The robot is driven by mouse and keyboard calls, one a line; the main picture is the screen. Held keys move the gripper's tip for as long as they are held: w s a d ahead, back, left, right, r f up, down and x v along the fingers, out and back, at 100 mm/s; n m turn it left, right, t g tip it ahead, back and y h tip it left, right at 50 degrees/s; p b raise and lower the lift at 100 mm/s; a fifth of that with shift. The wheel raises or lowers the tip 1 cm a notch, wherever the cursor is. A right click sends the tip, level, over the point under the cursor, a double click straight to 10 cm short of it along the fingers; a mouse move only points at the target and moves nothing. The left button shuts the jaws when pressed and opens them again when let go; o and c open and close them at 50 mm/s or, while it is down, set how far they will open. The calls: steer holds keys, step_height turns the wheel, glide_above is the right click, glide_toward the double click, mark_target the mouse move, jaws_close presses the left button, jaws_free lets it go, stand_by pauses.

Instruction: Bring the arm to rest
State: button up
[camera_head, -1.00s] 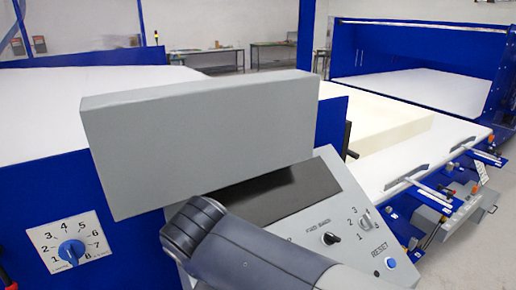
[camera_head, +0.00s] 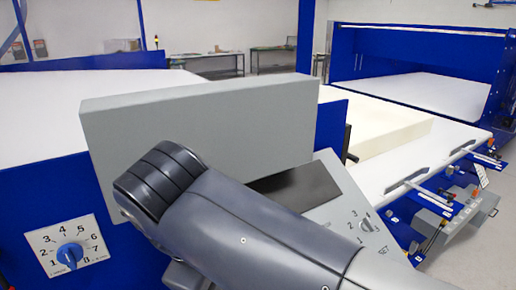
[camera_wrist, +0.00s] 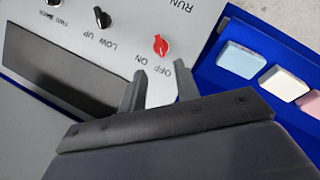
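My gripper (camera_wrist: 160,80) shows in the wrist view with its two fingers apart and nothing between them. It is over the grey control panel, which appears turned around there. A red OFF/ON knob (camera_wrist: 160,45) is just beyond the fingertips, with a visible gap. A black LOW/UP knob (camera_wrist: 102,17) lies to its left. In the head view my arm (camera_head: 240,225) rises from the bottom edge across the control panel (camera_head: 345,190) and hides much of it. My gripper is not visible in that view.
A grey upright box (camera_head: 205,125) stands behind my arm. A numbered dial (camera_head: 70,246) is at lower left. A cream foam block (camera_head: 385,125) lies on the white bed at right. The wrist view shows blue, white and pink blocks (camera_wrist: 237,60) in a blue tray.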

steer(key=shift+m, duration=0.3)
steer(key=x, duration=0.9)
steer(key=shift+w+f, duration=0.1)
steer(key=m+g, duration=0.1)
steer(key=m, duration=0.1)
steer(key=shift+w+d+m+y, duration=0.1)
steer(key=shift+m+y, duration=0.3)
steer(key=m+b, duration=0.1)
steer(key=m+g+y+b, duration=0.1)
steer(key=m, duration=0.1)
steer(key=shift+w+d+m, duration=0.1)
steer(key=shift+d+m, duration=0.05)
steer(key=shift+m, duration=0.15)
steer(key=m+g+y+b, duration=0.1)
steer(key=m+y+b, duration=0.1)
steer(key=m, duration=0.1)
steer(key=shift+d+m, duration=0.15)
steer(key=shift+m, duration=0.25)
steer(key=m+b, duration=0.1)
steer(key=m+y+b, duration=0.1)
steer(key=m, duration=0.1)
steer(key=shift+d+f+m+y, duration=0.1)
steer(key=shift+d+m+y, duration=0.1)
steer(key=shift+m+y, duration=0.1)
steer(key=shift+v, duration=2.75)
steer(key=shift+w+a, duration=0.1)
